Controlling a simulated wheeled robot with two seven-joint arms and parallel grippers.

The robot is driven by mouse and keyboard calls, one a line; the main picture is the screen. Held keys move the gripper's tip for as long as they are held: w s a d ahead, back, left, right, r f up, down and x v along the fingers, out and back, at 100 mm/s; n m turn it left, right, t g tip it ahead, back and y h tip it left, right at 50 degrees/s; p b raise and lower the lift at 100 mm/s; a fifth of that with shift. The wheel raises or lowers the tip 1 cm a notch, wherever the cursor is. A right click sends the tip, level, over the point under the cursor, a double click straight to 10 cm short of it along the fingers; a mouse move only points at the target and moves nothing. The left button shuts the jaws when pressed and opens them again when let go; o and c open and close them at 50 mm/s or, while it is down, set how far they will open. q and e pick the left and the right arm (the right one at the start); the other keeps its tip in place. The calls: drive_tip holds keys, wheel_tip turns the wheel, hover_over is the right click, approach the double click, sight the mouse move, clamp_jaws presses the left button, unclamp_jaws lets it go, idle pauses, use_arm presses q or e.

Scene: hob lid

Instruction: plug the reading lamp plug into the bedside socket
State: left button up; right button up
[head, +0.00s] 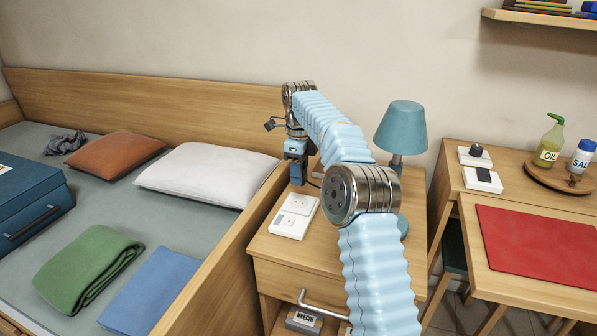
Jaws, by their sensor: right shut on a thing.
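The reading lamp (402,128) has a teal shade and stands at the back right of the bedside table (262,245), partly behind my right arm. The bedside socket (293,215) is a white block lying on the tabletop, near its left edge. My right gripper (298,181) points down over the back left of the table, behind the socket and apart from it. It is shut on the lamp plug, which is too small and covered to make out clearly. A thin dark cable shows beside the fingers. My left gripper is not in view.
The wooden bed side rail (222,255) runs close along the table's left. A white pillow (208,174) lies beyond it. To the right is a desk with a red mat (540,245), white switch boxes (482,179) and a bottle tray (545,178). The tabletop around the socket is clear.

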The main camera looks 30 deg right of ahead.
sight(300, 203)
drive_tip(key=shift+f, duration=0.1)
wheel_tip(300, 203, down, 2)
drive_tip(key=shift+f+b, duration=1.05)
drive_tip(key=shift+f, duration=0.7)
drive_tip(key=shift+p, duration=0.9)
idle(0.8)
drive_tip(key=shift+f+b, duration=0.4)
drive_tip(key=shift+f, duration=0.2)
idle(0.4)
drive_tip(key=o, duration=1.1)
drive_tip(key=shift+c, duration=0.2)
wheel_tip(300, 203, up, 10)
drive_tip(key=shift+d+r+p, duration=0.1)
drive_tip(key=shift+r+p, duration=0.05)
drive_tip(key=shift+p, duration=0.4)
drive_tip(key=shift+s+r, duration=0.1)
drive_tip(key=shift+r, duration=0.75)
